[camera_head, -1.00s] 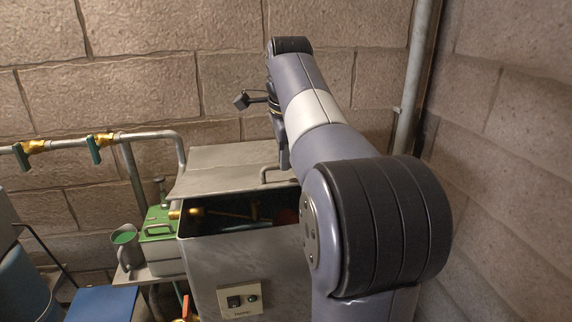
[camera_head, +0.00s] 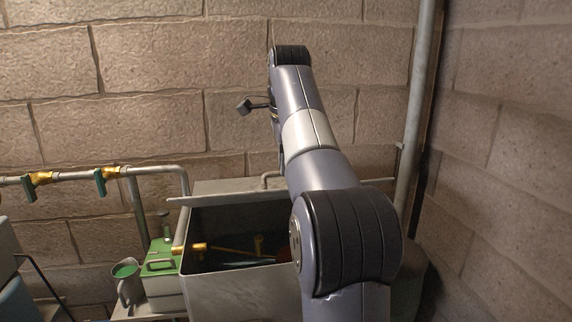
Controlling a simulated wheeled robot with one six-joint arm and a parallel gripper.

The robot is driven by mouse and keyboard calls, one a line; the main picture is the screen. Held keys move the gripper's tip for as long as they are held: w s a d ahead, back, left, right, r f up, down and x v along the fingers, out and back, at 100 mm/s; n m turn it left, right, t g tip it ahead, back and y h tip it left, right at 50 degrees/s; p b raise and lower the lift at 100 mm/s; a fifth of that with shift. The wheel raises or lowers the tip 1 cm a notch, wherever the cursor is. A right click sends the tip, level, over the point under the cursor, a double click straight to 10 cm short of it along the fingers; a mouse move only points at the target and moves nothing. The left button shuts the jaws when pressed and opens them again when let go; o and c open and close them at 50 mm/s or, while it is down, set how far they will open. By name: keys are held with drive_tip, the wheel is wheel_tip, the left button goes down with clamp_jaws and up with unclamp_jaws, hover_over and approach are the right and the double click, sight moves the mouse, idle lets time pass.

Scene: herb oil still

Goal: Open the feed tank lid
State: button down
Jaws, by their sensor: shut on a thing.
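The feed tank (camera_head: 240,285) is a grey metal box in front of the brick wall, its top partly open. Its lid (camera_head: 225,190) is raised at the front and seen almost edge-on, with a dark gap below it. The lid's bar handle (camera_head: 265,180) shows just left of my arm. My gripper (camera_head: 281,163) is mostly hidden behind my arm; it is at the handle and shut on it. Inside the tank I see brass fittings (camera_head: 258,246) and a thin rod.
A green-topped box (camera_head: 160,258) and a grey jug (camera_head: 127,285) with green contents stand left of the tank. A pipe with brass valves (camera_head: 110,173) runs along the wall. A vertical pipe (camera_head: 415,120) stands near the right corner.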

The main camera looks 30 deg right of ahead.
drive_tip(key=shift+w+d+f, duration=0.1)
drive_tip(key=shift+w+f, duration=0.2)
drive_tip(key=shift+f, duration=0.1)
drive_tip(key=c, duration=1.8)
unclamp_jaws()
drive_tip(key=shift+w, duration=0.15)
drive_tip(key=shift+o, duration=0.5)
drive_tip(key=shift+w+d+f, duration=0.15)
drive_tip(key=shift+w+f, duration=0.05)
drive_tip(key=shift+w, duration=0.15)
drive_tip(key=shift+o, duration=1.1)
drive_tip(key=shift+r, duration=0.1)
drive_tip(key=shift+s+r, duration=0.1)
drive_tip(key=shift+s, duration=0.05)
